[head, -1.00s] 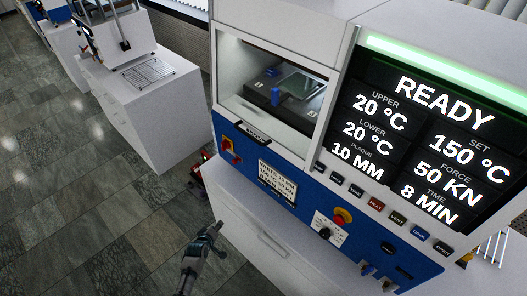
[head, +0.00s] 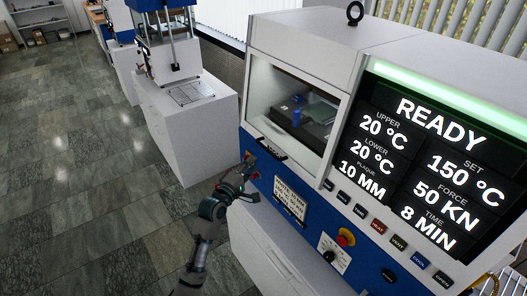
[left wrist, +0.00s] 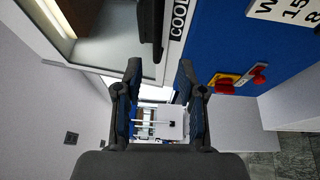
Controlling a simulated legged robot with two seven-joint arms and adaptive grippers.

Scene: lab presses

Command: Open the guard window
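The guard window (head: 285,85) is a pale-framed pane on the front of the white and blue press; it appears down, with a blue part showing behind it. Its black handle (head: 271,149) is on the lower edge. In the left wrist view the handle (left wrist: 150,22) is at the top, beside a label reading "COOL". My left gripper (head: 250,163) is just below and left of the handle in the head view. In the left wrist view its fingers (left wrist: 159,70) are apart with nothing between them, and the handle lies beyond the tips. My right gripper is not in view.
A red and yellow switch (left wrist: 224,83) sits on the blue panel near my left fingers. The display (head: 430,150) reads READY; a red emergency button (head: 346,237) is below it. Another press (head: 180,90) stands behind at left. The floor at left is clear.

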